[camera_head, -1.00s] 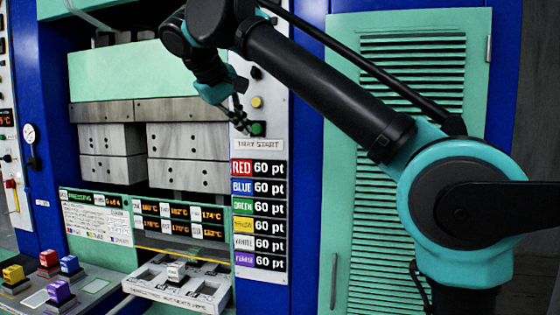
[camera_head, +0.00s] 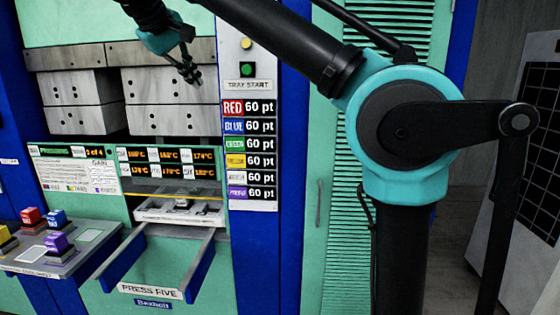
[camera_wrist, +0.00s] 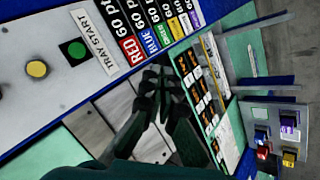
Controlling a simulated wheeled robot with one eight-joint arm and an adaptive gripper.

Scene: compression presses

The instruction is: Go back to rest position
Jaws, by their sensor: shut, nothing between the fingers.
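My gripper (camera_head: 187,72) is shut and empty in front of the press's grey platen blocks (camera_head: 170,105), left of the control strip. In the wrist view its dark fingers (camera_wrist: 160,78) are together, with nothing between them. The green TRAY START button (camera_head: 247,69) is to the right of the gripper and apart from it. It also shows in the wrist view (camera_wrist: 73,50). The white tray (camera_head: 180,213) sits inside the press opening below the blocks, behind the empty slide rails labelled PRESS FIVE (camera_head: 150,291).
A side shelf (camera_head: 60,257) at lower left holds red (camera_head: 31,217), blue (camera_head: 57,218), purple (camera_head: 56,242) and yellow (camera_head: 5,240) blocks. A louvred green cabinet door (camera_head: 335,200) stands behind my arm. A grey panel with a dark grid (camera_head: 535,160) stands at the right.

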